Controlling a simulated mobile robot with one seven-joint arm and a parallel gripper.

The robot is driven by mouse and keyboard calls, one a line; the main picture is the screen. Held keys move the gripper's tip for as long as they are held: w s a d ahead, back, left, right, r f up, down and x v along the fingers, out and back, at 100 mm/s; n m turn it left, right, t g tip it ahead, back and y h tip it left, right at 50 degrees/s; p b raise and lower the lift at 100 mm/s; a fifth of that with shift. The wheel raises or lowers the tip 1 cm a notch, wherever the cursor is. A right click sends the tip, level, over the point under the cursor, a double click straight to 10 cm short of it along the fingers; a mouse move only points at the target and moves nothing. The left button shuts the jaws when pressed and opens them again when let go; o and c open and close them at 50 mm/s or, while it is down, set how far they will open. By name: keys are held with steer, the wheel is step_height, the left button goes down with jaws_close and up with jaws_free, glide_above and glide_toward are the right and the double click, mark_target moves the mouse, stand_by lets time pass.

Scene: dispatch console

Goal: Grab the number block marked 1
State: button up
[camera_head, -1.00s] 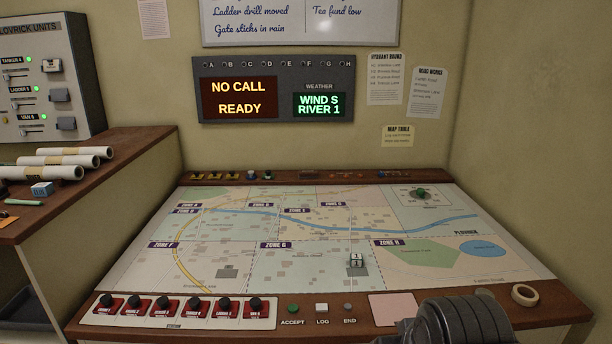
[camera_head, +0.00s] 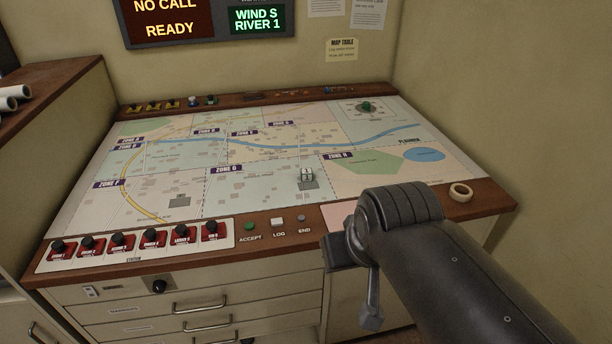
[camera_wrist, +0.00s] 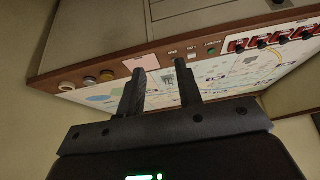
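Along the front edge are red switches (camera_head: 152,238), a green accept button (camera_head: 249,226), a log button (camera_head: 277,222) and an end button (camera_head: 301,218). Drawers with handles (camera_head: 201,304) are below. The map around the block is clear.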

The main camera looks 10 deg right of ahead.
steer(key=o, duration=0.7)
steer(key=shift+c, duration=0.2)
steer(key=w+r, duration=0.4)
steer(key=w, duration=0.9)
steer(key=m+g, duration=0.1)
glide_above(307, 172)
steer(key=s, duration=0.2)
steer(key=shift+h, duration=0.3)
step_height(307, 172, down, 21)
steer(key=shift+d+f, duration=0.1)
steer(key=shift+x, duration=2.65)
